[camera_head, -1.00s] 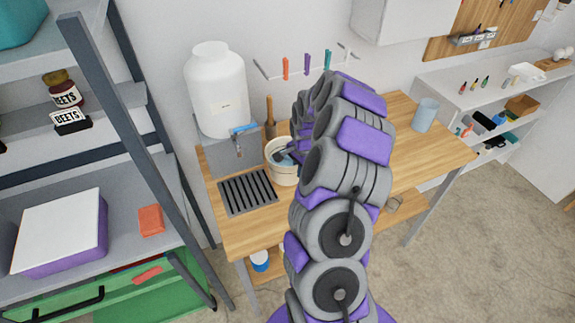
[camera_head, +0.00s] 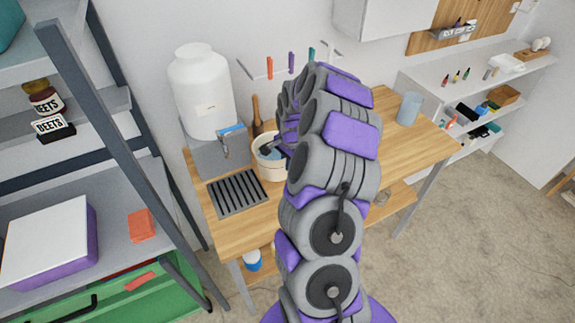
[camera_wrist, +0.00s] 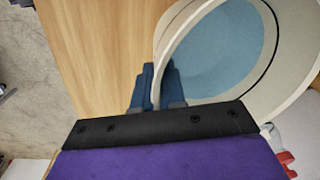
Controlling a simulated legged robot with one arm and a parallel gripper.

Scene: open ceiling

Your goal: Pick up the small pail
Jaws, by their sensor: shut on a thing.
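The small pail (camera_head: 264,170) is cream with a pale wooden side and stands at the back of the wooden table, beside the black grille. In the wrist view the pail (camera_wrist: 292,60) fills the upper right, with blue inside it. My gripper (camera_wrist: 157,88) is shut on the near left part of its cream hoop, one dark blue finger on each side. I cannot tell whether that hoop is the rim or a handle. In the head view my gripper (camera_head: 284,150) is mostly hidden behind my arm, at the pail's right side. I cannot tell whether the pail touches the table.
A large white jug (camera_head: 203,95) with a tap stands on a grey stand behind the black grille (camera_head: 238,193). A wooden-handled tool (camera_head: 257,115) is behind the pail. A pale blue cup (camera_head: 409,108) stands at the table's right. A grey shelf rack (camera_head: 110,120) is close on the left.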

